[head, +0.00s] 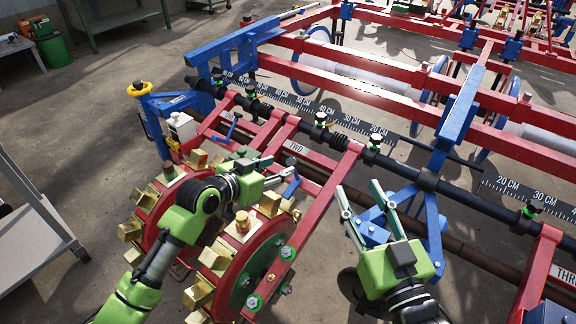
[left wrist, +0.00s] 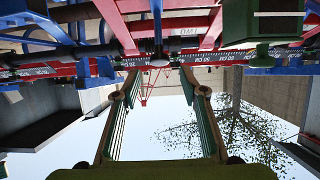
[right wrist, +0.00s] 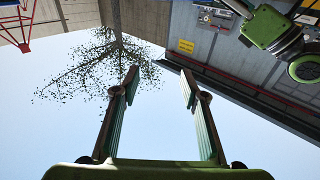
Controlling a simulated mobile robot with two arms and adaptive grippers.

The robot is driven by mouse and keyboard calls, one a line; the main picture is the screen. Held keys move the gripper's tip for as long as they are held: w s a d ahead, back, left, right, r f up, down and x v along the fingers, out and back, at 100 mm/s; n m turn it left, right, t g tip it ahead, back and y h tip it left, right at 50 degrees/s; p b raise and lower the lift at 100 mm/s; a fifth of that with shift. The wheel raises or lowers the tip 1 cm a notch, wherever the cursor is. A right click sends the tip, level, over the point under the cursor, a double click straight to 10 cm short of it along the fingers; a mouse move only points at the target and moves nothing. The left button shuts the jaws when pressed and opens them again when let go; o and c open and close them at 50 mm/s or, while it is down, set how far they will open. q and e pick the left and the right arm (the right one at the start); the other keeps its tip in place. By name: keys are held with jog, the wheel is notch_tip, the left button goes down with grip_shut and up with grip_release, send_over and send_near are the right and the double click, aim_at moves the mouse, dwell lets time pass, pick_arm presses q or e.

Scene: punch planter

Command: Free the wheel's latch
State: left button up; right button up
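The red punch wheel (head: 185,207) with brass blocks around its rim stands at the lower left in the head view. My left arm crosses in front of it and hides part of it. A small blue lever (head: 293,184), probably the wheel's latch, is close to the tips of my left gripper (head: 280,170). In the left wrist view a blue bar (left wrist: 158,22) hangs beyond and between the open fingers (left wrist: 159,78); contact is not visible. My right gripper (head: 359,189) is open and empty, right of the wheel; its fingers (right wrist: 160,77) show only background between them.
A red frame beam (head: 318,190) labelled TWO runs beside the wheel. A similar blue lever (head: 233,126) is farther back. A black ruler bar (head: 350,121) crosses the frame. Bare floor (head: 75,130) lies to the left.

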aim_at(290, 162)
pick_arm(q)
jog(key=b+x, duration=0.1)
jog(key=x, duration=0.4)
jog(key=shift+w+d+b, duration=0.1)
jog(key=shift+w+b, duration=0.05)
jog(key=shift+b, duration=0.2)
jog(key=shift+w+d+f, duration=0.1)
jog(key=shift+w, duration=0.05)
pick_arm(e)
jog(key=s+r+t+y, duration=0.1)
jog(key=r+t, duration=0.2)
jog(key=r, duration=0.2)
jog(key=s+r+t, duration=0.2)
jog(key=r, duration=0.3)
jog(key=shift+s+a+t+y, duration=0.2)
jog(key=shift+s+t+y, duration=0.05)
jog(key=shift+t+y, duration=0.15)
pick_arm(q)
grip_shut()
